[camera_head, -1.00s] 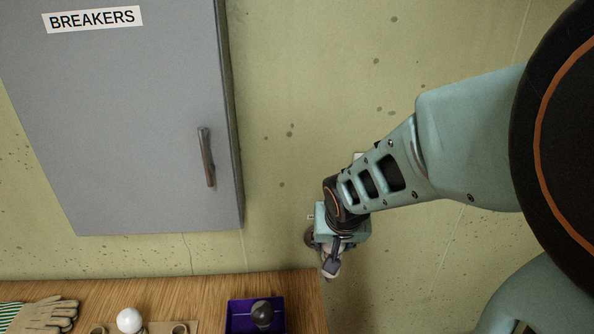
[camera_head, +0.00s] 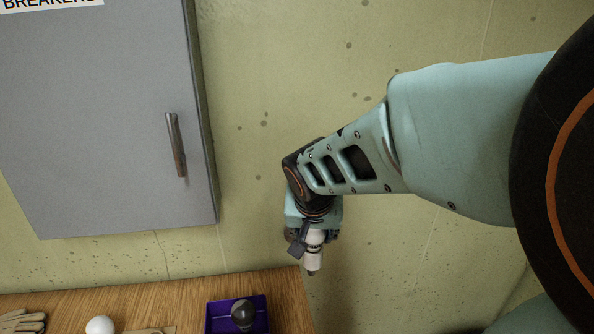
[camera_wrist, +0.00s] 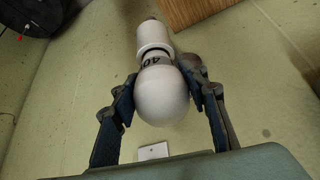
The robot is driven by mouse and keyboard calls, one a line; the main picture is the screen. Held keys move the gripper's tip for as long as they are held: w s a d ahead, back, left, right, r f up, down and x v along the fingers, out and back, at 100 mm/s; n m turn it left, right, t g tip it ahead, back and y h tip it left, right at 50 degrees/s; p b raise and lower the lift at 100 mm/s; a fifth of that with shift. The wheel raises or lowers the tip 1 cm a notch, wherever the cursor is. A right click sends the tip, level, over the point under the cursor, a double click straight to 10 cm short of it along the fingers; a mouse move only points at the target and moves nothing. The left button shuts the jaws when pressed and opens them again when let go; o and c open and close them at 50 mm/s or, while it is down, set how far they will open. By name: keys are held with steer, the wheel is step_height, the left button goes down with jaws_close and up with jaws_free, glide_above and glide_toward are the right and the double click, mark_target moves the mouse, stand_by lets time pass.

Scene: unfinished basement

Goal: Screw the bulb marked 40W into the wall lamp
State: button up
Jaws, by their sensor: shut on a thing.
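The white bulb with a dark "40" on a band around its neck (camera_wrist: 160,92) is between the fingers of my gripper (camera_wrist: 166,100) in the wrist view. The gripper is shut on its round globe, and the narrow neck and base point away from the palm. In the head view, the bulb (camera_head: 314,250) hangs below my gripper (camera_head: 311,238), base down, just right of the table's corner and in front of the wall.
A wooden table (camera_head: 285,297) holds a purple tray (camera_head: 208,322) with a dark bulb (camera_head: 243,312), another white bulb (camera_head: 100,326) and gloves (camera_head: 22,324). A grey breaker cabinet (camera_head: 100,130) hangs at left. A white wall plate (camera_wrist: 152,152) shows in the wrist view.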

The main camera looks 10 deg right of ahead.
steer(key=shift+s+a+f+m+h+b, duration=0.15)
steer(key=shift+m+h+b, duration=0.15)
steer(key=shift+m+b, duration=0.7)
steer(key=shift+r+b, duration=0.2)
steer(key=shift+b, duration=0.3)
steer(key=shift+f+m+g+h+b, duration=0.1)
steer(key=shift+m+g+h+b, duration=0.25)
steer(key=shift+b, duration=0.6)
steer(key=shift+m+h+b, duration=0.35)
steer(key=shift+m+b, duration=0.4)
steer(key=shift+b, duration=0.05)
steer(key=shift+m+g+b, duration=0.25)
steer(key=shift+m+b, duration=0.05)
steer(key=shift+b, duration=0.05)
steer(key=shift+r, duration=0.25)
steer(key=shift+w, duration=0.2)
